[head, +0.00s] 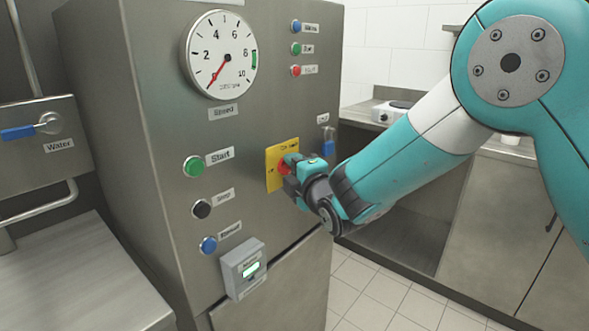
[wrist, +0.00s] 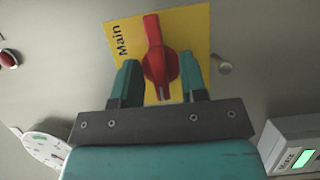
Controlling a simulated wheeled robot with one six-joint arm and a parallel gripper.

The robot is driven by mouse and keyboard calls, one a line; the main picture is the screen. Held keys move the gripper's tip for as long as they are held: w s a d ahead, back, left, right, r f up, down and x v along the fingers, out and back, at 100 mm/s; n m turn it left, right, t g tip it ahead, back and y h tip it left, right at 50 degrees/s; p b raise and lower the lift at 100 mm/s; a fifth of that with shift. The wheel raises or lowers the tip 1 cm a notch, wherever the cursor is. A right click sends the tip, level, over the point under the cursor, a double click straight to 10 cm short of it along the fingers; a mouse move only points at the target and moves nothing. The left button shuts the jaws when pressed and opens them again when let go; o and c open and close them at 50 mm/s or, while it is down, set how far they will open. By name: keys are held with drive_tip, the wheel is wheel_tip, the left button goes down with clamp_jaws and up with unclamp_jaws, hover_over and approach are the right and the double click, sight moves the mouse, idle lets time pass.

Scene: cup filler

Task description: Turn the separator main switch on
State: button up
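The main switch is a red rotary handle (wrist: 155,55) on a yellow plate marked "Main" (wrist: 190,28). In the wrist view the handle runs nearly up and down the picture, leaning slightly. My gripper (wrist: 160,72) is open, with one finger on each side of the handle's lower part and a visible gap to each finger. In the head view the yellow plate (head: 273,170) is on the steel cabinet's front, and my gripper (head: 291,180) is right at it, hiding much of the red handle (head: 284,166).
Green Start (head: 194,166), black (head: 202,208) and blue (head: 208,244) buttons are on the left. A small display box (head: 243,268) sticks out below. A round speed gauge (head: 222,55) is above.

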clamp_jaws()
drive_tip(key=m+g, duration=0.2)
drive_tip(key=m, duration=0.2)
drive_tip(key=shift+r, duration=0.1)
drive_tip(key=m+g, duration=0.1)
drive_tip(key=m, duration=0.2)
drive_tip(key=shift+d+m+g, duration=0.1)
drive_tip(key=shift+m+g, duration=0.2)
drive_tip(key=shift+g, duration=0.1)
drive_tip(key=m+g, duration=0.2)
drive_tip(key=m, duration=0.1)
drive_tip(key=shift+w+y, duration=0.1)
drive_tip(key=shift+y, duration=0.3)
drive_tip(key=shift+m+g+y, duration=0.5)
drive_tip(key=shift+m+g, duration=0.4)
drive_tip(key=shift+m, duration=0.4)
